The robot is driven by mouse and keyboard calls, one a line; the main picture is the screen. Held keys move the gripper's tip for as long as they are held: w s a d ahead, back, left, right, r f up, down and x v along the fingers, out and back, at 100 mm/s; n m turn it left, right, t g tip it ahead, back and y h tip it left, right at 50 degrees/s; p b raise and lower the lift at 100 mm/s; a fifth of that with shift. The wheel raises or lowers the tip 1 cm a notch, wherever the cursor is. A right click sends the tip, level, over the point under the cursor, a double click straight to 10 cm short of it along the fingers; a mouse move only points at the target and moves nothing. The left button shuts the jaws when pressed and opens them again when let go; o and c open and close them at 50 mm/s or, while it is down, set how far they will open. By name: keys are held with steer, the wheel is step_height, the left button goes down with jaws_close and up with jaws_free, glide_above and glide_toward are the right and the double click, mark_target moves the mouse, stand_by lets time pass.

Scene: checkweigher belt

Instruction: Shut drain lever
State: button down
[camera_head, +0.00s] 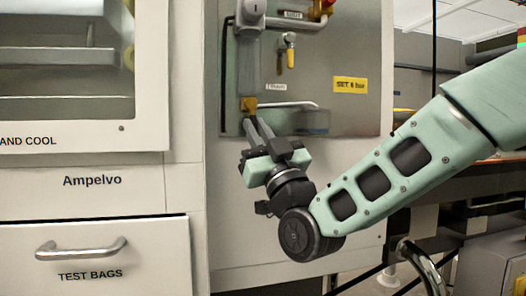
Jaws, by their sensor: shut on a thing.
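On the grey panel, a filter unit hangs at the left with a small brass-yellow drain fitting (249,104) at its bottom. My gripper (257,124) reaches up to it from below, its fingers close together and shut on the drain lever just under the fitting. The fingertips hide most of the lever, so its exact angle cannot be told. A pale horizontal rod or pipe (290,105) runs right from the fitting.
A yellow-handled valve (290,39) and a red knob (327,4) sit higher on the panel (355,58). A yellow pressure label (350,85) is at the right. At the left are a glass-fronted cabinet (148,100) and a test-bags drawer (130,270). A curved metal tube (420,263) stands lower right.

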steer(key=shift+s+a+f+m+t+h+b, duration=0.1)
steer(key=shift+a+m+t+h+b, duration=0.1)
steer(key=shift+m+t+h+b, duration=0.5)
steer(key=shift+a+f+m+t+h+b, duration=0.15)
steer(key=shift+m+t+h, duration=0.25)
steer(key=shift+m+h, duration=0.6)
steer(key=shift+r+m, duration=0.2)
steer(key=shift+m, duration=0.1)
steer(key=c, duration=1.5)
jaws_free()
steer(key=shift+o, duration=0.2)
steer(key=b+v, duration=0.1)
steer(key=v, duration=1.6)
steer(key=shift+f+b, duration=0.35)
steer(key=shift+b, duration=0.05)
